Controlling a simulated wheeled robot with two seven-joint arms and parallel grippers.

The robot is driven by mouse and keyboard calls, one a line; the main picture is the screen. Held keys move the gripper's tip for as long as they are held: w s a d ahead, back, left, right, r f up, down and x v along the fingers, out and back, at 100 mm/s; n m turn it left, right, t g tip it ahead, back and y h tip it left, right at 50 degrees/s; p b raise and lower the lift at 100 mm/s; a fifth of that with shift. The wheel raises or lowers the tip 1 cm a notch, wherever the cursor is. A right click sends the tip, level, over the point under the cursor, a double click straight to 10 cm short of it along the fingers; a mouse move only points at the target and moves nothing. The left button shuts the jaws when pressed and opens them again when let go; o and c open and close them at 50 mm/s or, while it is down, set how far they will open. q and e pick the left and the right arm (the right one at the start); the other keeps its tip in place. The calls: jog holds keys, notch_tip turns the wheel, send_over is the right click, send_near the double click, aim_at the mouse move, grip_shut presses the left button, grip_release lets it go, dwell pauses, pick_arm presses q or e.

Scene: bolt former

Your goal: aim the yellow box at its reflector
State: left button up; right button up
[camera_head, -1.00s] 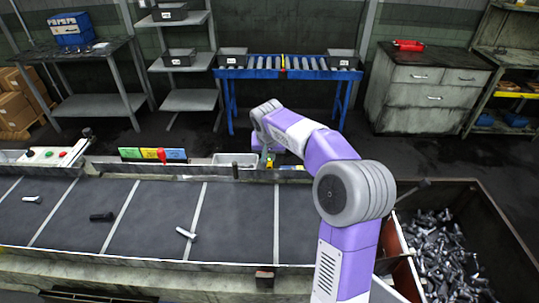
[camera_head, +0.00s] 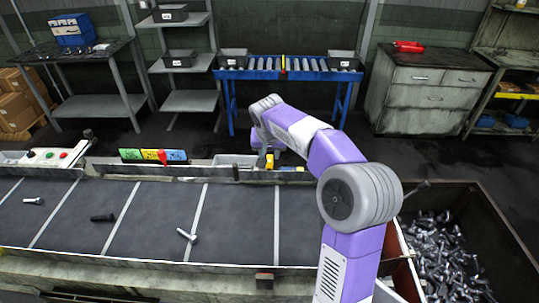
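A small yellow box (camera_head: 269,161) shows at the conveyor's far rail, right under the wrist of my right arm and partly hidden by it. My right gripper (camera_head: 262,152) is at the box, pointing down, but its fingers are too small and covered to tell whether they are open or shut. A small dark block (camera_head: 264,281) stands on the near rail, roughly opposite the yellow box; I cannot tell if it is the reflector. A short dark post (camera_head: 236,172) stands on the far rail left of the box. My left gripper is not in view.
The dark conveyor belt (camera_head: 240,215) carries a few scattered bolts (camera_head: 187,236). A grey tray (camera_head: 227,160) lies behind the far rail beside the gripper. Coloured cards (camera_head: 153,155) and a red knob stand farther left. A bin of bolts (camera_head: 440,250) is at the right.

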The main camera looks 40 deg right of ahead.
jog(key=v, duration=0.5)
jog(key=shift+f, duration=0.15)
dwell(0.3)
